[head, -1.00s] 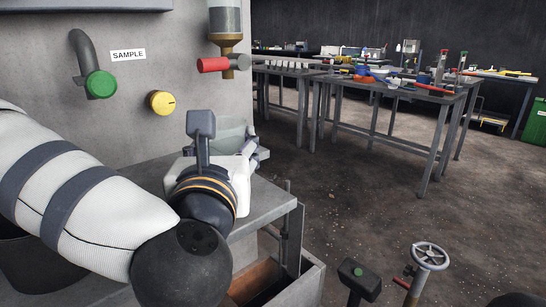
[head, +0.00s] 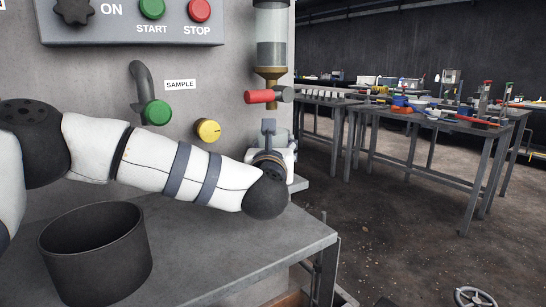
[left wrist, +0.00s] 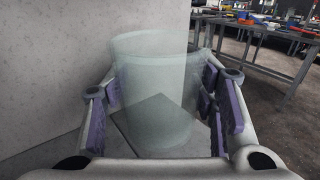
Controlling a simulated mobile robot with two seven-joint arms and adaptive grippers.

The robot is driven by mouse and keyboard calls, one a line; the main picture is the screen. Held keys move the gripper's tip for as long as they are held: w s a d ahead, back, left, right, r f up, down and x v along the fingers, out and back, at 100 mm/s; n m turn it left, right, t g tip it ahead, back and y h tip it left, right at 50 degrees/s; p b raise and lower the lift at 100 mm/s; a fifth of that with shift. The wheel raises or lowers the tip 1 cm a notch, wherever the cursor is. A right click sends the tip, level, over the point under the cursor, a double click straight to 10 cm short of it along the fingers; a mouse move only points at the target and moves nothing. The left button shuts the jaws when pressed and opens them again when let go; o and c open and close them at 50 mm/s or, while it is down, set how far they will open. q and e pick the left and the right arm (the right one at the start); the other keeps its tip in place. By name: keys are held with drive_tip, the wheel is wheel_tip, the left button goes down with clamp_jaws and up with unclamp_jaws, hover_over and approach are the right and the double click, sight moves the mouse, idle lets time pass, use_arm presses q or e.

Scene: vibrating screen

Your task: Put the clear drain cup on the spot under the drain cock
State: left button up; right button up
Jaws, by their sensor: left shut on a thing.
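The clear drain cup (left wrist: 155,95) stands upright between the purple finger pads of my left gripper (left wrist: 160,88) in the left wrist view. In the head view my left gripper (head: 275,157) is seen from behind and mostly hides the cup. The drain cock (head: 274,96), with a red handle, sits under a clear bowl with a brass base (head: 271,75) on the grey wall panel. The gripper and cup are below the cock, near the bench's right end. The spot under the cock is hidden, and I cannot tell whether the cup touches the bench.
A dark open bucket (head: 97,255) stands on the grey bench (head: 225,240). A green sample valve (head: 157,112) and a yellow knob (head: 207,130) stick out above my left arm. The control panel (head: 130,20) is higher up. Workbenches (head: 430,120) stand behind, across open floor.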

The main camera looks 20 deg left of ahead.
use_arm(q)
drive_tip(key=shift+f, duration=1.3)
drive_tip(key=o, duration=1)
drive_tip(key=shift+r, duration=0.35)
drive_tip(key=v, duration=1.2)
drive_tip(key=shift+f, duration=0.15)
